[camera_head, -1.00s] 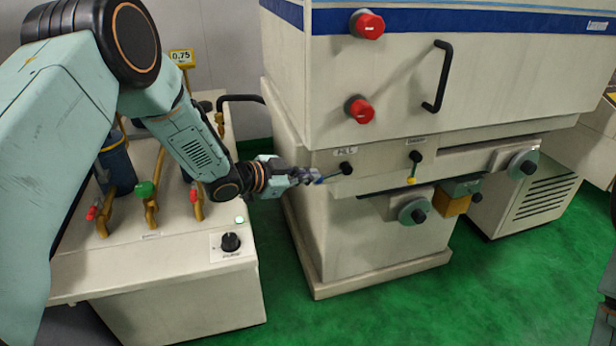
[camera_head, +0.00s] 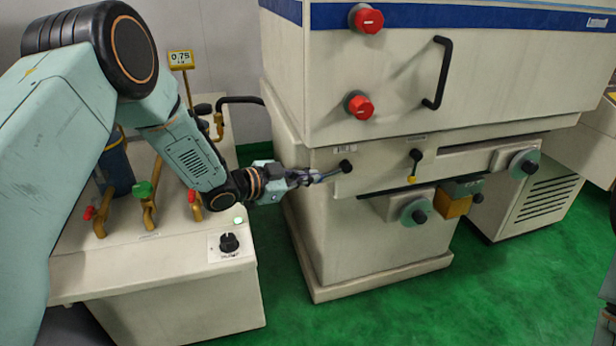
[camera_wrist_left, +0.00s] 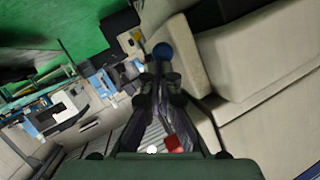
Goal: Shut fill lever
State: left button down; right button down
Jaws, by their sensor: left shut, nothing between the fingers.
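The fill lever (camera_head: 331,173) is on the front of the large cream machine, on a black pivot under a small label. Its arm points left and slightly down, toward my left gripper (camera_head: 310,178). The gripper is shut and empty, with its fingertips at the lever's outer end. In the left wrist view, a round blue knob (camera_wrist_left: 163,51) shows just beyond the tips of the shut fingers (camera_wrist_left: 159,78). I cannot tell whether they touch it.
A second lever with a yellow knob (camera_head: 411,179) hangs down to the right. Red knobs (camera_head: 369,20) and a black handle (camera_head: 438,75) are above. A cream cabinet (camera_head: 180,290) with valves stands below my left arm. Green floor is open in front.

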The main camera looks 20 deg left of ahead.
pick_arm(q)
jog(key=w+d+f+n+t+h+b, duration=0.1)
jog(key=f+b, duration=0.4)
jog(key=b, duration=0.5)
jog(key=w+d+f+n+t+h+b, duration=0.1)
jog(key=w+d+f+t+h+b, duration=0.2)
jog(key=b, duration=0.7)
jog(key=shift+d+f+n+t, duration=0.3)
jog(key=shift+d+f+t, duration=0.7)
jog(key=shift+f, duration=0.2)
jog(key=shift+w, duration=0.15)
jog(key=shift+f, duration=0.1)
